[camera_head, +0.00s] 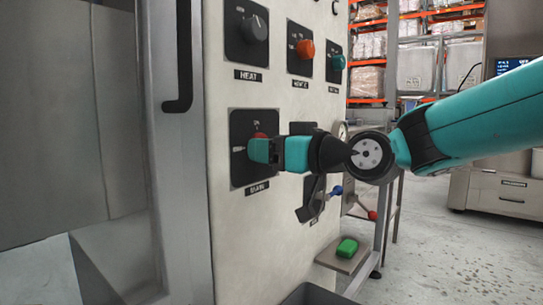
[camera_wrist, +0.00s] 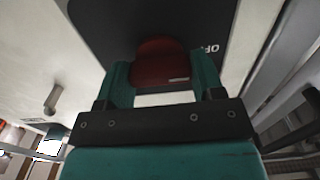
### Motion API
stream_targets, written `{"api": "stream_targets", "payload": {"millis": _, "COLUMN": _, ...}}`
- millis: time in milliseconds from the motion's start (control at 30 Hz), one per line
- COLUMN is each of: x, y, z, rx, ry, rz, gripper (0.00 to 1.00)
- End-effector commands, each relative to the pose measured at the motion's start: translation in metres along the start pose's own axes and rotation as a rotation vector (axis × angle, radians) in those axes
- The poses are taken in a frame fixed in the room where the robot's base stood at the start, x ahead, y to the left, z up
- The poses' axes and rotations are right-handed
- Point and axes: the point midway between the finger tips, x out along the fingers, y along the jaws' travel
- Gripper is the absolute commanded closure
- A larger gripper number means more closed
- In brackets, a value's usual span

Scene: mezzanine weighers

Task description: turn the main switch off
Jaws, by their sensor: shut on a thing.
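A red rotary knob (camera_head: 259,136) sits on a black square plate (camera_head: 239,122) at the lower left of the pale control panel (camera_head: 228,223). A label below the plate (camera_head: 258,187) is too blurred to read surely. My teal gripper (camera_head: 262,151) is at this knob and covers most of it in the head view. In the wrist view the red knob (camera_wrist: 160,62) is between my two fingers, which are shut on it. White lettering starting "OF" (camera_wrist: 210,48) shows on the plate to the right of the knob. The knob's pointing direction is hard to tell.
Above are a grey knob (camera_head: 254,28), an orange knob (camera_head: 305,49) and a teal knob (camera_head: 338,62). A lever with a blue end (camera_head: 337,190) is right of my gripper. A green button (camera_head: 347,248) sits on a small shelf below. A black door handle (camera_head: 181,60) is left.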

Motion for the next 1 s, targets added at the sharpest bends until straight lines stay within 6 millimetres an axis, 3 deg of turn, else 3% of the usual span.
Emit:
{"api": "stream_targets", "payload": {"millis": 433, "x": 0.0001, "y": 0.0002, "z": 0.0013, "rx": -0.011, "ry": -0.004, "rz": 0.0, "gripper": 0.62}}
{"api": "stream_targets", "payload": {"millis": 467, "x": 0.0001, "y": 0.0002, "z": 0.0013, "rx": -0.011, "ry": -0.004, "rz": 0.0, "gripper": 0.34}}
{"api": "stream_targets", "payload": {"millis": 567, "x": 0.0001, "y": 0.0002, "z": 0.0011, "rx": -0.01, "ry": -0.003, "rz": 0.0, "gripper": 0.13}}
{"api": "stream_targets", "payload": {"millis": 1000, "x": -0.0027, "y": 0.0003, "z": 0.0001, "rx": -0.009, "ry": -0.001, "rz": 0.0, "gripper": 0.13}}
